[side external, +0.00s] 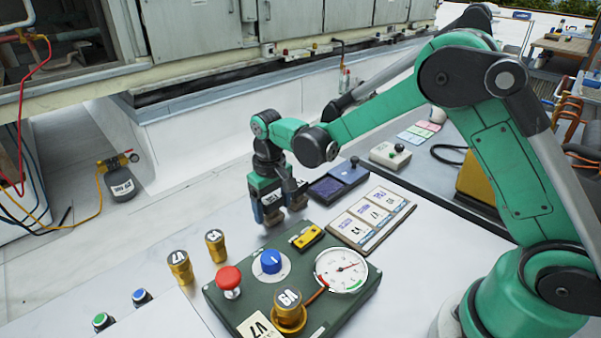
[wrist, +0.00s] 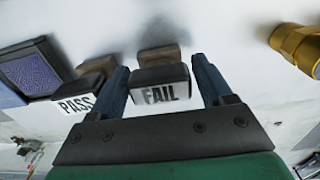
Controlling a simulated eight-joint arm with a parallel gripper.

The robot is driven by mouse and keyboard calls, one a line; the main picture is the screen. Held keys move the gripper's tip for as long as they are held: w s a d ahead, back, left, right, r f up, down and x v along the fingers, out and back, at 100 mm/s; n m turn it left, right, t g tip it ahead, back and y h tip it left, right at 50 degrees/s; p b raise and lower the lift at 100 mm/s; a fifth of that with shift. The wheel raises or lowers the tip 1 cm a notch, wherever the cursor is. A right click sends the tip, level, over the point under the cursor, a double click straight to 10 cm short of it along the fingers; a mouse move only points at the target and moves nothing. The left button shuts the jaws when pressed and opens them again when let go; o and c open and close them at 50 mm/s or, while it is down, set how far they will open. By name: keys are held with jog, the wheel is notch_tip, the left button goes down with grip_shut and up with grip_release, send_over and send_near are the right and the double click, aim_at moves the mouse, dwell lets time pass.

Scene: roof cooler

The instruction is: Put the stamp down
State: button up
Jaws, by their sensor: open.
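My gripper (side external: 271,208) is open and points down at the white table top, behind the green panel. In the wrist view, the FAIL stamp (wrist: 160,95), with a pale label and a brown lower part, stands between the two open fingers (wrist: 162,88). The PASS stamp (wrist: 77,103) is just outside the left finger; it also shows right of my gripper in the side view (side external: 298,198). The fingers partly hide the FAIL stamp in the side view. A dark ink pad (wrist: 40,70) with a purple surface lies beyond the PASS stamp; it also shows in the side view (side external: 327,188).
The green panel (side external: 210,292) holds a red button, a blue knob, a gauge and a brass fitting. Brass fittings (side external: 180,266) stand at its left. A board of tags (side external: 372,215) lies right of my gripper. The table left of my gripper is clear.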

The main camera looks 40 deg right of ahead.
aim_at(272, 199)
notch_tip(272, 199, up, 10)
jog(key=shift+f, duration=0.1)
jog(key=shift+s+r, duration=0.2)
jog(key=shift+r, duration=0.45)
jog(key=s+d+t, duration=0.3)
jog(key=s+t, duration=0.4)
jog(key=s, duration=0.6)
jog(key=shift+d+r, duration=0.2)
jog(key=shift+r, duration=0.25)
